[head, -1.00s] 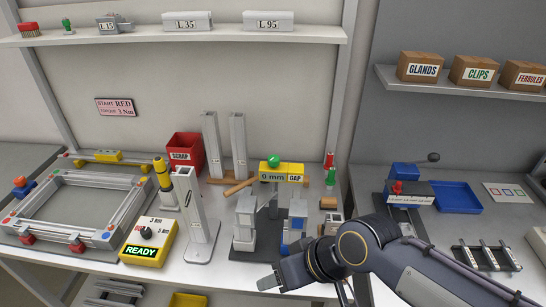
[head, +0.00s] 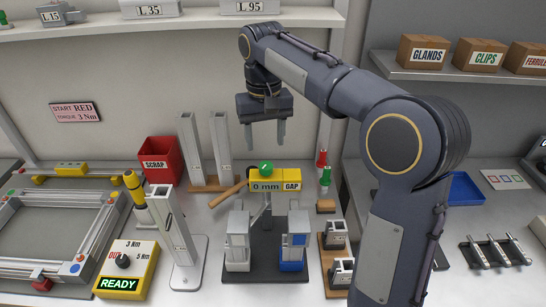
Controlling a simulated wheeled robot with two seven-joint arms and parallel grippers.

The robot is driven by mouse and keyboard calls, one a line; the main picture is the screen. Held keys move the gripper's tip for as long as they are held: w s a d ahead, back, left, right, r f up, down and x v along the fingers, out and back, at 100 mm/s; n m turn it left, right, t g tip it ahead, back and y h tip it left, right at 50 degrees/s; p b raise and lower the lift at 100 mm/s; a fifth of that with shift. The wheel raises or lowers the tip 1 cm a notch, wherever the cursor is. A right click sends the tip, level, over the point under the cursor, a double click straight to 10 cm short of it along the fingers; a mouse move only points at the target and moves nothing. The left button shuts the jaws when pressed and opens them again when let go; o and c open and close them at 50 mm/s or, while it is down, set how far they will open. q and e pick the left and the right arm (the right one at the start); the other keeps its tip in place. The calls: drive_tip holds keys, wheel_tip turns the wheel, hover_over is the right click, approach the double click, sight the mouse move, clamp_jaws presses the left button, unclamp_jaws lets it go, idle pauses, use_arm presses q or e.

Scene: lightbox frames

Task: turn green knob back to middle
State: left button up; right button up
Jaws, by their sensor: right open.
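The green knob (head: 266,168) sits on top of a yellow gauge block (head: 275,180) labelled "0 mm GAP", left of the block's middle. A light mark shows on the knob. The block stands on a post at the back of a dark fixture (head: 264,262) with two upright clamps, one grey (head: 238,240) and one grey and blue (head: 294,240). My right gripper (head: 265,138) points down with its two fingers apart and empty. In the picture it is just above the knob; its distance in depth is hard to tell. My left gripper is out of view.
A wooden-handled tool (head: 228,194) lies left of the gauge. A metal upright (head: 175,228) and a yellow torque box (head: 125,270) reading READY stand to the left. Red and green pegs (head: 325,175) stand just right of the gauge. A red scrap bin (head: 160,160) is behind.

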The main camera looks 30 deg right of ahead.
sight(266, 165)
wheel_tip(266, 165, down, 7)
drive_tip(key=shift+f, duration=0.2)
drive_tip(key=shift+s, duration=0.1)
clamp_jaws()
idle(0.4)
